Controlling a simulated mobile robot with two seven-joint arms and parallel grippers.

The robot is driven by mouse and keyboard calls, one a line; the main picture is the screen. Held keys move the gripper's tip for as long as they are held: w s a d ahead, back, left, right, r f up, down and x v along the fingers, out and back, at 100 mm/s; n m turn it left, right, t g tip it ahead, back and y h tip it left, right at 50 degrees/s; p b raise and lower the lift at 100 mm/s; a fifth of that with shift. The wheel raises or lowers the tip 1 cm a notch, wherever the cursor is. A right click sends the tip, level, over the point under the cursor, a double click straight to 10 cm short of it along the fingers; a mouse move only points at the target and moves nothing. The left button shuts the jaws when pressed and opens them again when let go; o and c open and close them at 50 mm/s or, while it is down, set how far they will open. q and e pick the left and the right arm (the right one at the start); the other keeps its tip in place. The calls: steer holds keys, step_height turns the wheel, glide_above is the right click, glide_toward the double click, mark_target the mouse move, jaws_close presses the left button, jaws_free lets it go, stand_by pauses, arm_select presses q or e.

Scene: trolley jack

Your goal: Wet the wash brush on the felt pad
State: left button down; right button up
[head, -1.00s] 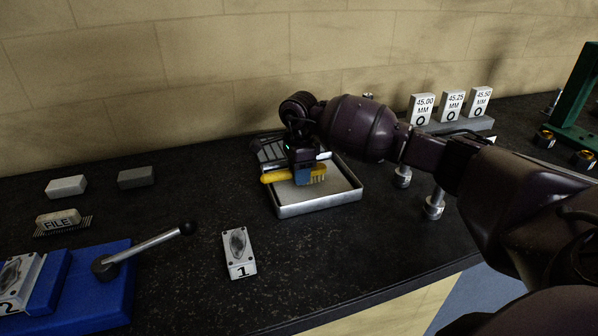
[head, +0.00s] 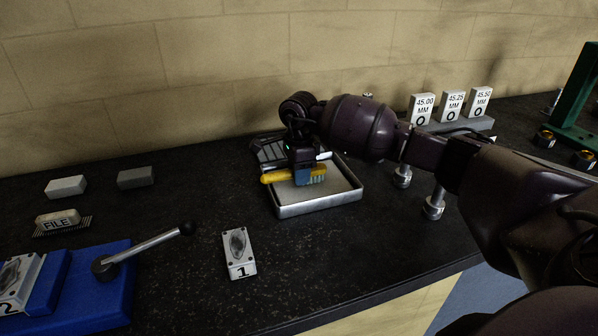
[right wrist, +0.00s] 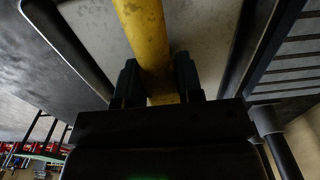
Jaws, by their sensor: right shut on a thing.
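The wash brush has a yellow handle (head: 275,176) and a bristled end (head: 317,178) pointing right in the head view. My right gripper (head: 303,176) is shut on its handle and holds it over the metal tray (head: 320,208). The handle also shows between the two fingers in the right wrist view (right wrist: 146,40). The felt pad (head: 338,183) looks like the pale grey surface inside the tray. The bristles are at or just above it; I cannot tell if they touch. My left gripper is not in view.
A dark slatted piece (head: 270,151) lies at the tray's back left. A plate marked 1 (head: 239,254) lies in front. A blue fixture with a lever (head: 140,250) is at left, near a FILE brush (head: 58,219). Gauge blocks (head: 451,106) stand at back right.

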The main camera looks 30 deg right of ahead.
steer(key=shift+r+p, duration=0.35)
steer(key=shift+r, duration=0.5)
steer(key=shift+r+p, duration=0.5)
steer(key=shift+r, duration=0.85)
steer(key=shift+r+p, duration=0.5)
steer(key=shift+r, duration=0.8)
